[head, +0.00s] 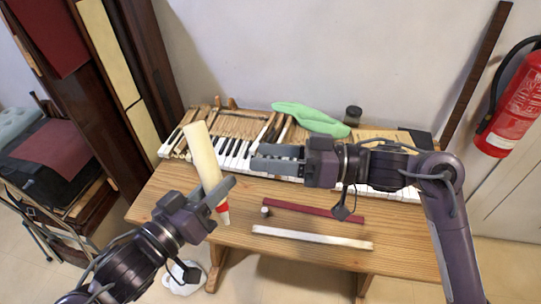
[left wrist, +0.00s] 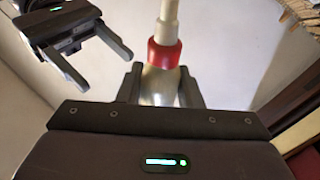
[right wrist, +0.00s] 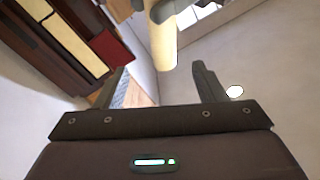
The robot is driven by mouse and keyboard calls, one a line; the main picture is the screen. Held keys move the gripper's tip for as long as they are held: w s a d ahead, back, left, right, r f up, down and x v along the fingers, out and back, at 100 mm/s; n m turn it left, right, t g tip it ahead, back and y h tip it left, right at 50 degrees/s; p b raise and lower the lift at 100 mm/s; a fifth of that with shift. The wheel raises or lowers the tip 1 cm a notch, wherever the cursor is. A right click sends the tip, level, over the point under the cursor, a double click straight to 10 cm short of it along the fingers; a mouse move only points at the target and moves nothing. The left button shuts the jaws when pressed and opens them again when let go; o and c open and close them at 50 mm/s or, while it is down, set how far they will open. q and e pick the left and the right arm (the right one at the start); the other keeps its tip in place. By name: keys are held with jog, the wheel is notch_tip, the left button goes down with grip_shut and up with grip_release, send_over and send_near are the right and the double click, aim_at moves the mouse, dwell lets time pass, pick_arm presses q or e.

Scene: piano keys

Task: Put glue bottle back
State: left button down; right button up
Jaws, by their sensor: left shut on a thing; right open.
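The glue bottle (head: 203,157) is a tall cream bottle with a red collar, tilted with its red end down. My left gripper (head: 214,193) is shut on it near the red end, above the table's left part. In the left wrist view the red collar and pale nozzle (left wrist: 165,50) stick out beyond the fingers. My right gripper (head: 256,158) is open and empty above the keys, to the right of the bottle. In the right wrist view the bottle's cream body (right wrist: 163,45) shows beyond the open fingers (right wrist: 162,82).
The wooden table (head: 190,200) carries a piano keyboard (head: 235,150), a green cloth (head: 308,118) and a dark jar (head: 352,115). A dark red strip (head: 315,212), a white strip (head: 310,238) and a small pale cylinder (head: 265,211) lie in front. A fire extinguisher (head: 515,105) hangs right.

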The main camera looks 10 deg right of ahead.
aim_at(213, 153)
pick_arm(q)
jog(key=shift+d, duration=0.1)
pick_arm(e)
jog(key=x, duration=1.2)
jog(key=shift+s+a, duration=0.15)
jog(key=shift+s, duration=0.1)
jog(key=c, duration=1.1)
pick_arm(q)
jog(key=c, duration=0.9)
grip_release()
pick_arm(e)
jog(key=shift+c, duration=1.1)
